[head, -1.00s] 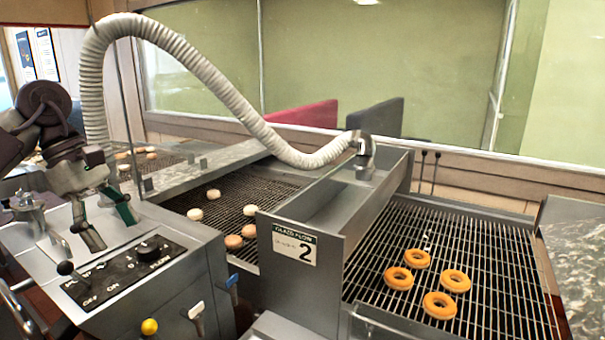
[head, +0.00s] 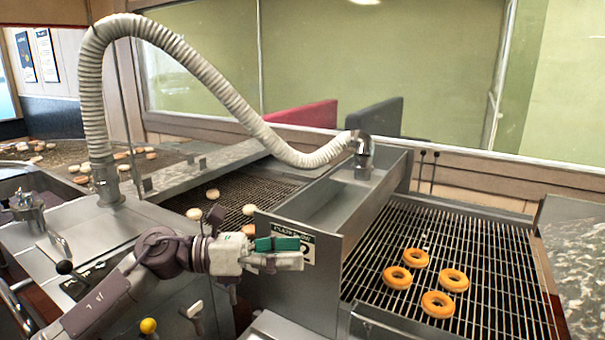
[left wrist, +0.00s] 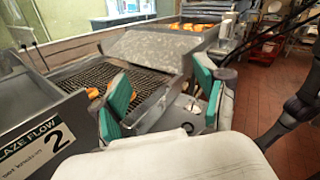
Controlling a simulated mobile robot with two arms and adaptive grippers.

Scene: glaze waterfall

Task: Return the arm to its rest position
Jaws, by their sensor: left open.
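My left gripper (head: 285,252) is in front of the glaze trough (head: 330,215), and its fingers point right. It covers much of the "Glaze Flow 2" label (head: 300,238) in the head view. In the left wrist view my left gripper (left wrist: 165,100) shows its two green-padded fingers spread apart with nothing between them. My left arm comes in from the lower left of the head view, over the control panel. My right gripper is not in either view.
Several orange ring donuts (head: 440,304) lie on the right wire rack (head: 490,260). Pale donuts (head: 194,214) sit on the left mesh conveyor (head: 265,188). A ribbed hose (head: 215,78) arches to the trough. Levers (head: 195,310) and a yellow knob (head: 148,326) stand at the front.

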